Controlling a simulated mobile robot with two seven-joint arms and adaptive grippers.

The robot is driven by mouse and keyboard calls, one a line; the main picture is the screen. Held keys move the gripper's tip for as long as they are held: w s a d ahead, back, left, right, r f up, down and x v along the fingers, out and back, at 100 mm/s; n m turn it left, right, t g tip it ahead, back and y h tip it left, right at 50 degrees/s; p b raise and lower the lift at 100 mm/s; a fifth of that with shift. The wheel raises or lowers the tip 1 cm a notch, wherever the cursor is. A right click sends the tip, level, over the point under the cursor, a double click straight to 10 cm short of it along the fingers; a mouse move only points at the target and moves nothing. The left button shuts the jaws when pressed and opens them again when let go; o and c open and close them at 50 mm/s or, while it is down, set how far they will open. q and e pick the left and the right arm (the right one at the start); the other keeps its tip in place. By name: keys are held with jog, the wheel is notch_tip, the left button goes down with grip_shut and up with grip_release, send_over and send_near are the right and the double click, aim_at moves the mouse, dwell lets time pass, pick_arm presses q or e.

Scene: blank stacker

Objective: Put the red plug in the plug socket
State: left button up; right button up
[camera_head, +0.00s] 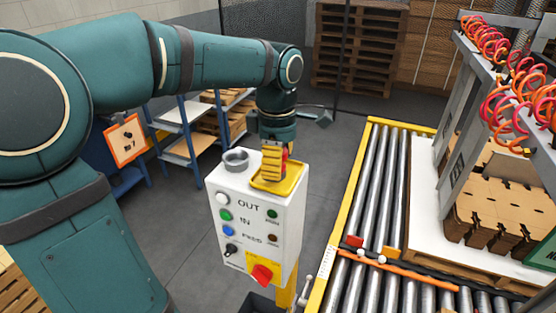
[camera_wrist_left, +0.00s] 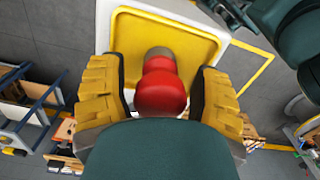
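The red plug (camera_wrist_left: 160,88) has a grey tip and is over the yellow tray (camera_wrist_left: 213,45) in the left wrist view. In the head view the tray (camera_head: 292,187) is on top of the white control box (camera_head: 222,197). My left gripper (camera_head: 268,168) points down at the tray. Its two yellow fingers (camera_wrist_left: 160,70) stand on either side of the plug, with narrow gaps showing, so it looks open. A grey round socket-like ring (camera_head: 235,159) stands on the box top, left of the tray. Whether the plug touches the tray is hidden. My right gripper is not in view.
The box front carries buttons and a red knob (camera_head: 262,274). A roller conveyor (camera_head: 372,200) with a yellow edge runs to the right. Stacked brown blanks (camera_head: 495,215) stand beyond it. Blue-framed shelves (camera_head: 185,130) are behind on the left.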

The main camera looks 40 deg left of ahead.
pick_arm(q)
jog(key=shift+r, duration=0.2)
notch_tip(320, 180, up, 12)
jog(key=shift+a+f+p, duration=0.1)
jog(key=shift+f+p, duration=0.1)
jog(key=shift+p, duration=1)
jog(key=shift+r, duration=0.15)
